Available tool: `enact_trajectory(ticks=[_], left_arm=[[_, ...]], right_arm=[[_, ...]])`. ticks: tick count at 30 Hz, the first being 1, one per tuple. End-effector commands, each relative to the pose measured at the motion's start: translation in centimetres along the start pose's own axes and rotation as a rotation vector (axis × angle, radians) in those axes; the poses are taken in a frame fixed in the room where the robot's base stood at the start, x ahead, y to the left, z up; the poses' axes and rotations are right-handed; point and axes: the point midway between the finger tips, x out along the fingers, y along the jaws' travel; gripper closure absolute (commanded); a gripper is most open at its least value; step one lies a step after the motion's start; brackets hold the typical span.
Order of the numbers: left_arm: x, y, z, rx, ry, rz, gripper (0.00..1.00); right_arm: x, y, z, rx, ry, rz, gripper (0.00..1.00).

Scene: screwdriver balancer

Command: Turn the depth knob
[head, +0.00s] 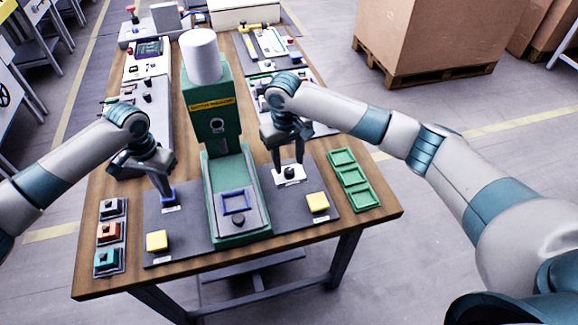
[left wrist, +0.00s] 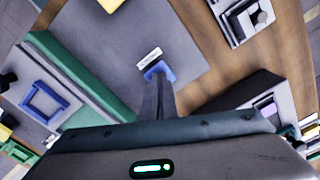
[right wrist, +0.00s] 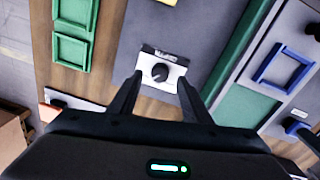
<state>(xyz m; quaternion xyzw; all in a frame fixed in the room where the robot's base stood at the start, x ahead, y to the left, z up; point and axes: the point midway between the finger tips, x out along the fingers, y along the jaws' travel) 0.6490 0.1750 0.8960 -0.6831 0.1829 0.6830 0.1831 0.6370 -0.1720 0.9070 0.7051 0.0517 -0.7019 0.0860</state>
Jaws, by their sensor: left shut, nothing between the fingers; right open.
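A black round knob (head: 289,172) sits on a small white plate on the grey mat, right of the green machine. Its label is too small to read. My right gripper (head: 289,165) is open above it, and in the right wrist view the knob (right wrist: 160,72) lies ahead between the spread fingers, apparently not gripped. My left gripper (head: 167,188) is shut and empty, its tips down at a small blue part (head: 170,197) left of the machine. The blue part also shows in the left wrist view (left wrist: 160,69), partly hidden by the fingers.
The green machine (head: 222,180) with a white cylinder (head: 201,56) on top stands between my grippers. Yellow blocks (head: 157,241) (head: 317,203) sit on the front corners of the mat. Green trays (head: 354,179) lie at right, and coloured parts (head: 108,234) at left.

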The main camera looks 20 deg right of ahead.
Motion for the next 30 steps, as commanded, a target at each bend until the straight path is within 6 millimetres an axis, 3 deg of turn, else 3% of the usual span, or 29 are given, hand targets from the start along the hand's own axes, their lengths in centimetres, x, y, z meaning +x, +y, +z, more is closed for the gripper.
enact_trajectory(ticks=[7,19,24,30], left_arm=[[0.1,0.0,0.1,-0.001,-0.002,-0.001,1.00],[0.1,0.0,0.1,-0.001,-0.002,-0.001,1.00],[0.1,0.0,0.1,-0.001,-0.002,-0.001,1.00],[0.1,0.0,0.1,-0.001,-0.002,-0.001,1.00]], right_arm=[[2.6,0.0,0.0,-0.001,0.000,0.000,0.56],[3.2,0.0,0.0,-0.001,0.001,0.000,0.56],[3.1,0.0,0.0,-0.001,0.001,0.000,0.96],[3.1,0.0,0.0,-0.004,0.001,0.001,0.97]])
